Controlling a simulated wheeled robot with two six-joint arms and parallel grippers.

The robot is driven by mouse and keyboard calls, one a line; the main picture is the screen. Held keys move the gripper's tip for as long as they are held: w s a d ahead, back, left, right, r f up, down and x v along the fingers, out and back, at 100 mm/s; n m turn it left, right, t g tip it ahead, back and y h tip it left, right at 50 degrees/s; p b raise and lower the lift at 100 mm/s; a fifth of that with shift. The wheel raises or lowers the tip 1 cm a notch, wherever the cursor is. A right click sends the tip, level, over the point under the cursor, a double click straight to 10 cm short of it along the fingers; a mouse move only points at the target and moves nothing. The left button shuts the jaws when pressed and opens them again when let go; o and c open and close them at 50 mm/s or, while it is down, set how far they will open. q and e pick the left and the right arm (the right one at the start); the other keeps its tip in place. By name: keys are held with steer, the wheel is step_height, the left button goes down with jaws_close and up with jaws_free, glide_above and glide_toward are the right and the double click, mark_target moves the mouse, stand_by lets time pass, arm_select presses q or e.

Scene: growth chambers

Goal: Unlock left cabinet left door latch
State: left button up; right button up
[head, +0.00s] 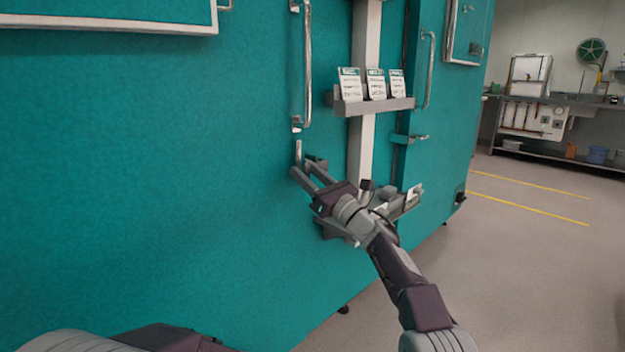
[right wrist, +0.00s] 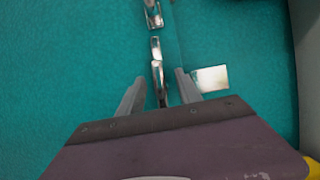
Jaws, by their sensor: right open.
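The left cabinet (head: 200,150) is teal, with a tall metal handle (head: 307,65) on its left door. Just below the handle is a small metal latch (head: 298,152), upright; it also shows in the right wrist view (right wrist: 156,48). My right gripper (head: 308,169) is open at the latch's lower end. In the right wrist view the two fingers (right wrist: 157,88) stand on either side of the latch's lower part, with gaps visible. Whether a finger touches it I cannot tell. My left gripper is out of view; only part of my left arm shows at the bottom left.
A grey shelf (head: 375,106) with several label cards juts out right of the handle. A lower ledge (head: 404,205) lies partly behind my right arm. A second door handle (head: 429,70) is further right. Open floor (head: 520,260) lies to the right.

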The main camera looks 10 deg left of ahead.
steer(key=b+v, duration=0.5)
steer(key=v, duration=0.4)
